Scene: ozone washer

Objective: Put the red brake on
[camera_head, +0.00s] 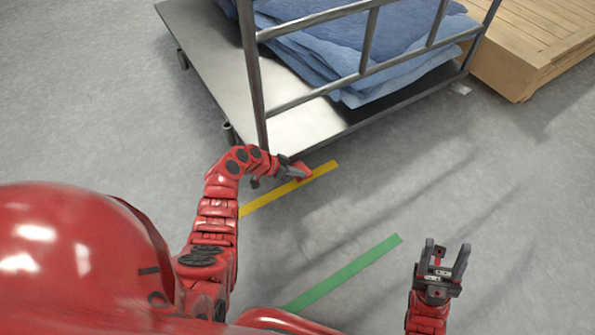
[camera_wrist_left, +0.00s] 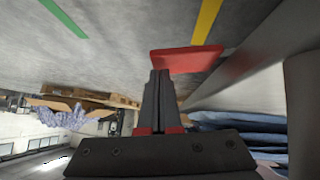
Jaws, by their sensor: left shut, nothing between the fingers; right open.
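The red brake (camera_head: 304,171) is a small red pedal low at the near edge of the metal trolley (camera_head: 200,60), just over the yellow floor strip. In the left wrist view the red brake (camera_wrist_left: 187,59) is a flat red plate beyond my fingertips. My left gripper (camera_head: 291,168) is shut and empty, with its tips right at the brake. In the left wrist view the left gripper (camera_wrist_left: 160,75) overlaps the brake's left end. I cannot tell whether they touch. My right gripper (camera_head: 446,260) is open and empty, above the floor at the right, apart from the trolley.
Blue folded cloth (camera_head: 350,50) lies on the trolley behind its metal rail (camera_head: 330,85). A wooden pallet (camera_head: 530,50) stands at the upper right. A yellow strip (camera_head: 262,202) and a green strip (camera_head: 345,272) mark the grey floor. The floor at the right is clear.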

